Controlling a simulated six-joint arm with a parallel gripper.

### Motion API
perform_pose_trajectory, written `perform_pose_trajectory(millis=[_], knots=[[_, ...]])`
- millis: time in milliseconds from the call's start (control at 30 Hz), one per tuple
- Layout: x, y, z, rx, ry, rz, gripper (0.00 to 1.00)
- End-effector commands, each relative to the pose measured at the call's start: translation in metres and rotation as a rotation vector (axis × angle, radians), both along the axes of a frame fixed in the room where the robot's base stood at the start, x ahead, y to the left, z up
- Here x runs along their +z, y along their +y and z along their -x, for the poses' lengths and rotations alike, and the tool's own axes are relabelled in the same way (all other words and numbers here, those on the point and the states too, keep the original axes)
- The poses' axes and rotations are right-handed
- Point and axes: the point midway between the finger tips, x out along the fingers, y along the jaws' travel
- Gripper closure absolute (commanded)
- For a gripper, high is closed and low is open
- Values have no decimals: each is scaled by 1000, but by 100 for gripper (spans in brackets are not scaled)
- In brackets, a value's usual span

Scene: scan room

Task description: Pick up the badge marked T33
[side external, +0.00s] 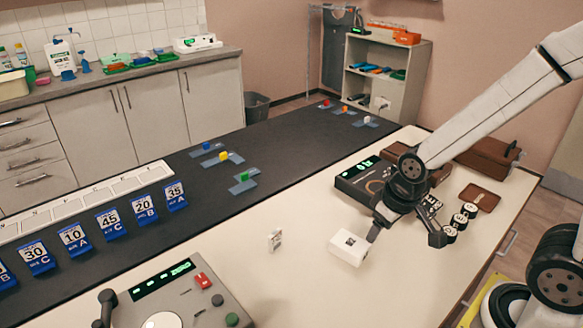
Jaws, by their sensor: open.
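No label reading T33 can be made out. Several small round black pieces with white marked tops (459,221) stand on the white table right of my gripper; their marks are too small to read. A small upright whitish piece (275,240) stands alone on the table left of my gripper, its print also unreadable. My gripper (406,237) points down above the table, its dark fingers spread apart and nothing seen between them. The left finger is close to a white box (347,248) with a dark mark on top; whether they touch cannot be told.
A dark device with a green display (357,176) sits behind my gripper. A brown tray (480,197) lies at right. A grey console (175,295) is at front left. Blue numbered stands (75,240) line the dark mat (290,150). The front middle of the table is clear.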

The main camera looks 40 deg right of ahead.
Motion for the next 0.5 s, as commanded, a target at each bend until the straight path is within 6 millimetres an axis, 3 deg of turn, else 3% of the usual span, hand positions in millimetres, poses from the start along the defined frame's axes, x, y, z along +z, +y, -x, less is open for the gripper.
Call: perform_pose_trajectory(millis=[267,500], knots=[[-2,-1,-7,-45,25,-20,33],[-11,-2,-33,-213,125,-103,33]])
